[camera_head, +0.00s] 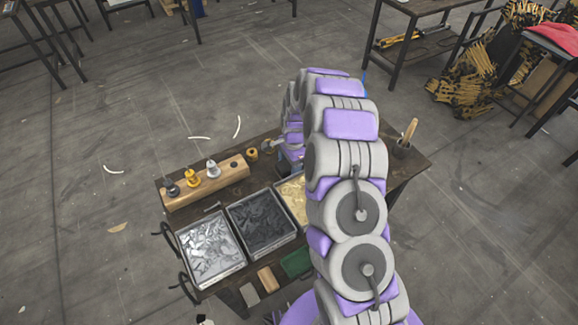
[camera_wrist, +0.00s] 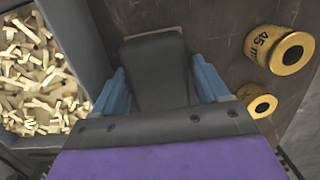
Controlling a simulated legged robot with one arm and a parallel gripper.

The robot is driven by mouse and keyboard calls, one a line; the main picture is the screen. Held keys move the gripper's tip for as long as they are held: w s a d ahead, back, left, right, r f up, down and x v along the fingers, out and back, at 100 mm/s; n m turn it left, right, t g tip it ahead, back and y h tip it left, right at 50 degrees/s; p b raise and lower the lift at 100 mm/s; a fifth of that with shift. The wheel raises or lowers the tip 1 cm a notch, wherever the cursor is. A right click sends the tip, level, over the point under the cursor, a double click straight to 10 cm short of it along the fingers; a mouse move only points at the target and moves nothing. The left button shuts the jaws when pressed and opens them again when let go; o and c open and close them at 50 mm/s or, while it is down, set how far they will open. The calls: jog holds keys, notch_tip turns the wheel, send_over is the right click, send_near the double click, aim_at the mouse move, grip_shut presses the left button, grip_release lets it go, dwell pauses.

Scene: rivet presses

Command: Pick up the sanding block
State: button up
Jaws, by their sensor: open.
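A dark, flat-topped block (camera_wrist: 156,65), which looks like the sanding block, stands on the brown bench in the wrist view. My gripper (camera_wrist: 160,82) is open, with one blue finger on each side of this block. Some space seems to show between fingers and block, but contact cannot be told. In the head view my arm hides the block, and the gripper's fingers cannot be made out behind the arm.
A tray of brass rivets (camera_wrist: 38,75) lies left of the gripper; brass cylinders (camera_wrist: 278,50) stand right. In the head view the bench (camera_head: 408,168) also bears a wooden die holder (camera_head: 205,186), a silver-rivet tray (camera_head: 210,248), a dark-rivet tray (camera_head: 262,222) and small blocks (camera_head: 267,279).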

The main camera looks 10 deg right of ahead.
jog(key=c, duration=0.8)
jog(key=shift+o, duration=0.2)
jog(key=shift+b, duration=0.3)
notch_tip(320, 180, up, 10)
jog(key=p, duration=0.2)
jog(key=shift+r+p, duration=0.2)
jog(key=shift+p, duration=0.1)
